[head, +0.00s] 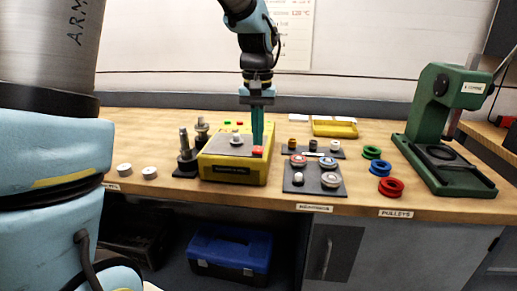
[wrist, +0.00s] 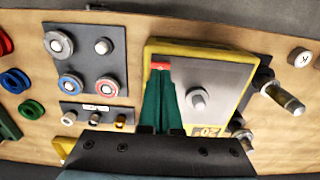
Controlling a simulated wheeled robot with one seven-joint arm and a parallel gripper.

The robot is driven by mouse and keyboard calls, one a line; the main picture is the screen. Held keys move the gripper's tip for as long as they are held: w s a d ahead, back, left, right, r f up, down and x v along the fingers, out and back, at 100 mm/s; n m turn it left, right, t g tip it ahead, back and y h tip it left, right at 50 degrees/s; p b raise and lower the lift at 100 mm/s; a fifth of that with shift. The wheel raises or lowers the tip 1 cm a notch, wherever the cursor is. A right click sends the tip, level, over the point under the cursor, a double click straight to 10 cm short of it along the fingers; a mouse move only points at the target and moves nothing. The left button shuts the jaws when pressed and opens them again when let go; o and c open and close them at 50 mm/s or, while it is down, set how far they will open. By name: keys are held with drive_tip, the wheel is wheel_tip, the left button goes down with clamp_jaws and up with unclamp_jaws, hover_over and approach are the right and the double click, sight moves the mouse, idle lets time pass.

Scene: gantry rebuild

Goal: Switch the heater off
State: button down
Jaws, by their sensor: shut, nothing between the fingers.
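The heater is a yellow box (head: 235,172) with a grey top plate (head: 226,147) and a short metal post (head: 236,138) standing on it. A red switch (head: 257,151) sits at its front right corner; it also shows in the wrist view (wrist: 160,66). Small green and red marks lie along the heater's back edge. My gripper (head: 257,143) points down with its green fingers together, nothing between them. In the wrist view the fingertips (wrist: 158,76) end right beside the red switch. I cannot tell whether they touch it or which way the switch is set.
A dark tray with bearings (head: 313,188) stands right of the heater. Shafts on a dark stand (head: 187,160) are close on its left. Red, blue and green pulleys (head: 390,188) and a green press (head: 440,130) are further right. A yellow bin (head: 334,128) lies behind.

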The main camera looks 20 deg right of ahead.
sight(255, 150)
drive_tip(key=shift+f+b, duration=0.45)
drive_tip(key=shift+f, duration=0.4)
idle(0.3)
drive_tip(key=shift+r+p, duration=3.15)
drive_tip(key=shift+r, duration=0.45)
drive_tip(key=shift+w+a+f, duration=0.1)
drive_tip(key=shift+a+f, duration=0.05)
drive_tip(key=shift+a, duration=0.2)
drive_tip(key=s+a+f+n, duration=0.1)
drive_tip(key=a+f, duration=0.1)
drive_tip(key=a, duration=0.7)
drive_tip(key=s+a+f+n+t, duration=0.1)
drive_tip(key=s+a+f+n, duration=0.1)
drive_tip(key=a, duration=0.7)
drive_tip(key=s+a+f+n, duration=0.1)
drive_tip(key=a+f, duration=0.2)
drive_tip(key=a, duration=0.6)
drive_tip(key=shift+s+a+n+t, duration=0.3)
drive_tip(key=shift+s, duration=0.1)
drive_tip(key=shift+f, duration=0.1)
